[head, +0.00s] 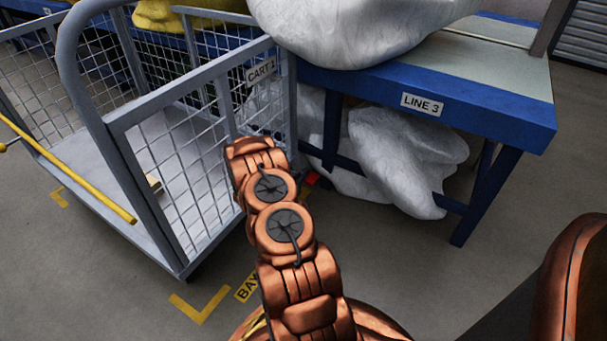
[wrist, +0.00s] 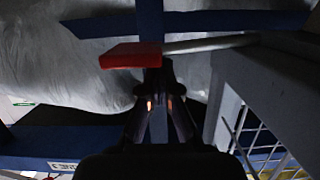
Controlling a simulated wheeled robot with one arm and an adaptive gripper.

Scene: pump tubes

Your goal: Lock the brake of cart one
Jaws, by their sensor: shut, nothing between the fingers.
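A small red piece (head: 312,179) shows low by the cart's corner, beside my arm. In the wrist view a flat red pad (wrist: 131,56), which looks like the brake pedal, sits at the end of a pale rod (wrist: 210,43) running to the cart frame. My gripper (wrist: 155,78) is shut and empty, with its tips close to the pad. I cannot tell whether they touch. In the head view my arm hides the gripper.
The blue "LINE 3" table (head: 480,105) stands right of the cart, with a white wrapped bundle (head: 355,30) on top and another (head: 400,160) underneath. Open floor (head: 430,270) lies in front.

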